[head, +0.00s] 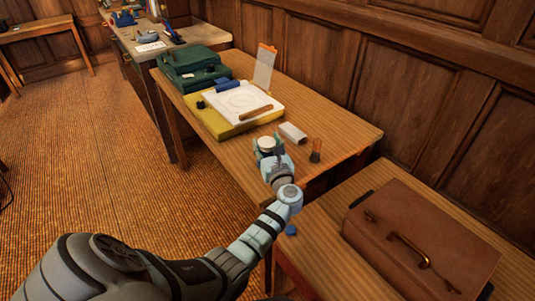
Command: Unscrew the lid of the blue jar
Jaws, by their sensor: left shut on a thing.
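My left gripper (267,152) reaches over the front part of the wooden table. It is shut on a small round thing with a pale, whitish top (266,143), which looks like a lidded jar. The gripper hides most of its body, so I cannot tell its colour or whether the pale top is a separate lid. A small blue object (291,230) lies beside my forearm on the nearer table; it is too small to identify. My right gripper is not in view.
A white block (293,133) and an orange-and-dark bottle-like item (316,151) stand close right of the gripper. A yellow board with white paper (241,105) and green cases (192,64) lie behind. A brown leather case (420,245) fills the nearer table's right. The far right tabletop is clear.

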